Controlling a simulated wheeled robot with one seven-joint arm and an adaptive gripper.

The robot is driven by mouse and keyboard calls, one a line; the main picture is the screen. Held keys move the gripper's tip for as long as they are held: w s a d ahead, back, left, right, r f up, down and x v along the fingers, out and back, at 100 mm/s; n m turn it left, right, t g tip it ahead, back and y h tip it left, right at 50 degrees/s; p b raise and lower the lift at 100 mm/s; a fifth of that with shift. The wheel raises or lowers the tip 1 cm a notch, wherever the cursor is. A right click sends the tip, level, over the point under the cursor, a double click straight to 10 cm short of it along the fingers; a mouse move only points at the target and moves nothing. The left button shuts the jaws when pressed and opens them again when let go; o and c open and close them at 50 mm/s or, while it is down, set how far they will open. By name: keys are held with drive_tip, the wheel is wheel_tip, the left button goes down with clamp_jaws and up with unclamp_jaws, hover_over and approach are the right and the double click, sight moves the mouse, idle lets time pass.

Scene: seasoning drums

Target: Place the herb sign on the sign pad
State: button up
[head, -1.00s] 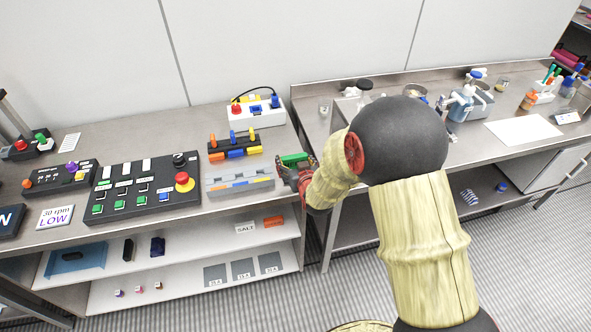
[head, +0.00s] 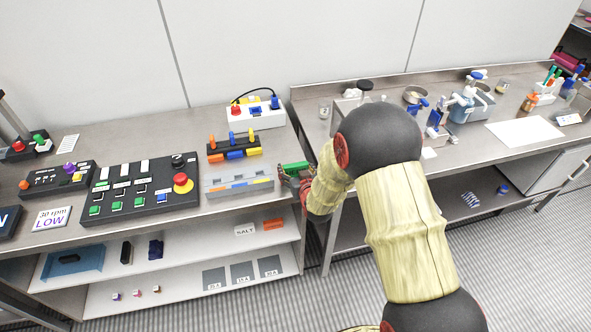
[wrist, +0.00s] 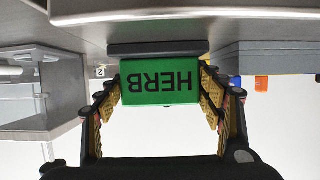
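The herb sign (head: 294,167) is a small green block at the right end of the left bench. In the wrist view the sign (wrist: 160,82) appears upside down with black HERB lettering. My gripper (head: 291,175) is shut on it, with a finger at each side edge (wrist: 159,90). A dark grey flat slab (wrist: 158,48), probably the sign pad, lies along the sign's lower edge. I cannot tell whether they touch. In the head view my gripper and the sign hide that spot.
A grey rack (head: 238,181) and a white box with coloured knobs (head: 254,115) stand left of and behind my gripper. A control panel (head: 140,186) is farther left. A SALT sign (head: 245,229) is on the shelf below. The right bench (head: 470,150) begins just beyond a gap.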

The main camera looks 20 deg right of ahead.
drive_tip(key=o, duration=0.4)
drive_tip(key=shift+r, duration=0.1)
drive_tip(key=shift+s+r, duration=0.15)
drive_tip(key=shift+r, duration=0.05)
drive_tip(key=p+v, duration=0.2)
drive_tip(key=v, duration=0.9)
drive_tip(key=s+r+g, duration=0.4)
drive_tip(key=s+r, duration=0.4)
drive_tip(key=r, duration=0.6)
drive_tip(key=s+r+g, duration=0.1)
drive_tip(key=s+r, duration=0.1)
drive_tip(key=s, duration=0.5)
drive_tip(key=s+r+g, duration=0.1)
drive_tip(key=s+r, duration=0.2)
drive_tip(key=s, duration=0.5)
drive_tip(key=s+r+g, duration=0.2)
drive_tip(key=s, duration=0.5)
drive_tip(key=shift+s+r, duration=0.2)
drive_tip(key=shift+r, duration=0.15)
